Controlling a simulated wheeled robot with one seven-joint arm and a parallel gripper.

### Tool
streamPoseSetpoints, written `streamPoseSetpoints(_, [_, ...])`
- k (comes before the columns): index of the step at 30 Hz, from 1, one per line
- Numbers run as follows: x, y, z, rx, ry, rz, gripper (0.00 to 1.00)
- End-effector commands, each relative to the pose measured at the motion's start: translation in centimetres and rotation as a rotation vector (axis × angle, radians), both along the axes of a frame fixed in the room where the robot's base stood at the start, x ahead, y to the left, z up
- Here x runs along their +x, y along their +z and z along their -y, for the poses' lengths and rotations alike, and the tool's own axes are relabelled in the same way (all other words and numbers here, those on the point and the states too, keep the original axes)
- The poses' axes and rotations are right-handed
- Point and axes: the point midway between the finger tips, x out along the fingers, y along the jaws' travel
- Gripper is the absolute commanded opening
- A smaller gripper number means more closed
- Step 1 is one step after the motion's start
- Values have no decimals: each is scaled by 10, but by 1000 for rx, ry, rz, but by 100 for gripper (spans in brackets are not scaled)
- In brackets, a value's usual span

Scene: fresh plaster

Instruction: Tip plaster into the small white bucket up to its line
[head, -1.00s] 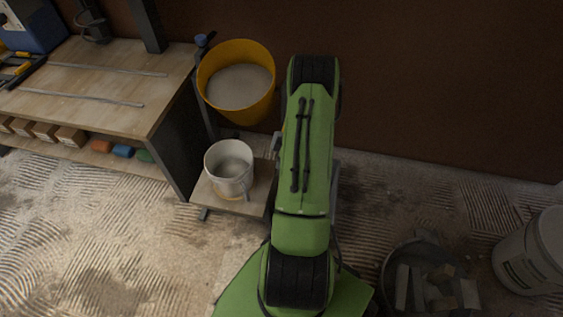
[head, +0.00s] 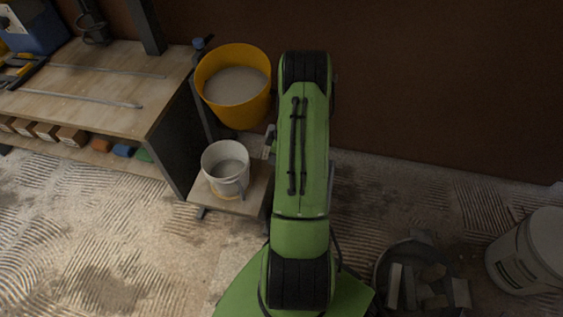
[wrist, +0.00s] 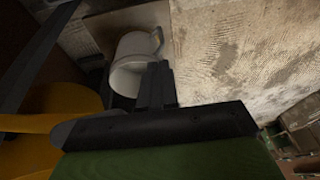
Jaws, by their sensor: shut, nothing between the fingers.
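The small white bucket (head: 225,178) stands upright on a low wooden platform (head: 243,205) in the head view. Its inside looks pale grey; I cannot make out its line or how full it is. The yellow tub (head: 250,112) holds grey plaster (head: 236,86) and sits behind and above the white bucket, looking upright. In the head view my green arm hides most of my gripper, to the right of both. In the wrist view my gripper's dark fingers (wrist: 157,84) are together, with the white bucket (wrist: 130,60) beyond them and the yellow tub (wrist: 62,122) at left.
A wooden workbench (head: 110,90) with metal rods stands at the left, bricks on its shelf. A dark tub of rubble (head: 385,262) and a large white bucket (head: 530,255) stand at the lower right. The ridged floor between is mostly clear.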

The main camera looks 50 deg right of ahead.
Motion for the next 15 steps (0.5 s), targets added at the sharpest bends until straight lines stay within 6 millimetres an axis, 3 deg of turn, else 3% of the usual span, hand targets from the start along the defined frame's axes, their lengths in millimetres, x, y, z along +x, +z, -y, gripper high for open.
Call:
streamPoseSetpoints(1, [-5,15,-3,1,-1,-3,0])
streamPoseSetpoints(9, [-31,68,-16,6,-2,-6,0])
streamPoseSetpoints(15, [-41,88,-22,8,-1,-7,0])
